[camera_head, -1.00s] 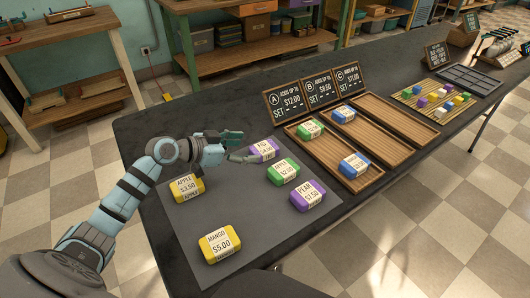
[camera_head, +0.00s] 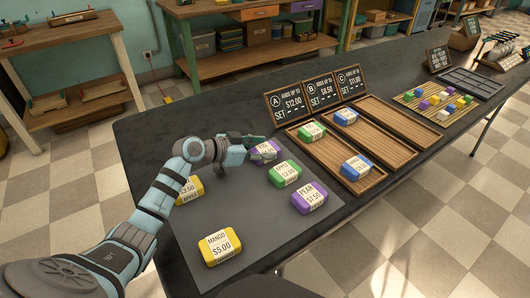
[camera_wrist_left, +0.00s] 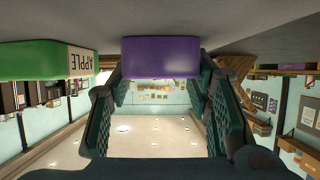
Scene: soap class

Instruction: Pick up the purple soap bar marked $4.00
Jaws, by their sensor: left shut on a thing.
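The purple soap bar marked $4.00 (camera_head: 266,152) lies at the far edge of the grey mat (camera_head: 262,222). Its label is partly hidden by my left gripper (camera_head: 256,146). In the left wrist view the purple bar (camera_wrist_left: 161,57) sits between the tips of the two green ridged fingers. My left gripper is shut on this bar, which shows no clear lift from the mat. A second purple bar, PEAR $7.50 (camera_head: 309,197), lies nearer on the mat. My right gripper is not seen.
A green apple bar (camera_head: 285,173) lies close beside the held bar. Yellow bars (camera_head: 220,246) lie nearer and left, one (camera_head: 190,189) partly behind my arm. Wooden trays (camera_head: 335,158) with soap bars and price boards (camera_head: 318,90) stand to the right and behind.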

